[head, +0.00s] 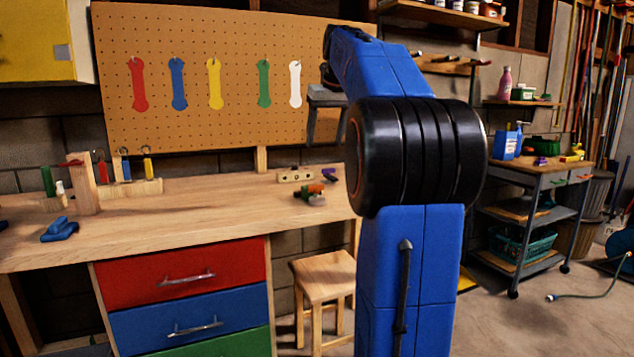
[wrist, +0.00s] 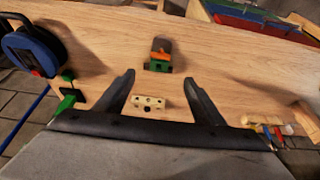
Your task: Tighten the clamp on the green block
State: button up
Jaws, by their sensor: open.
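The green block (head: 303,194) lies near the right end of the workbench, with an orange clamp part (head: 316,188) against it and a dark part beside them. In the wrist view the green block (wrist: 156,67) sits just beyond my fingertips, with the orange part (wrist: 160,56) behind it. The clamp's exact shape and how tight it is are too small to tell. My gripper (head: 325,138) hangs above the bench with its fingers pointing down. In the wrist view my gripper (wrist: 159,74) is open and empty, its fingers spread to both sides.
A pale wooden piece with holes (head: 296,176) lies behind the clamp; it also shows between my fingers in the wrist view (wrist: 150,103). A blue item (head: 60,229) and a wooden rack (head: 145,187) stand on the left of the workbench (head: 200,220). The bench middle is clear.

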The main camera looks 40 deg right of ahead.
aim_at(317, 190)
jog(key=x, duration=1.6)
jog(key=shift+s, duration=0.1)
jog(key=c, duration=1)
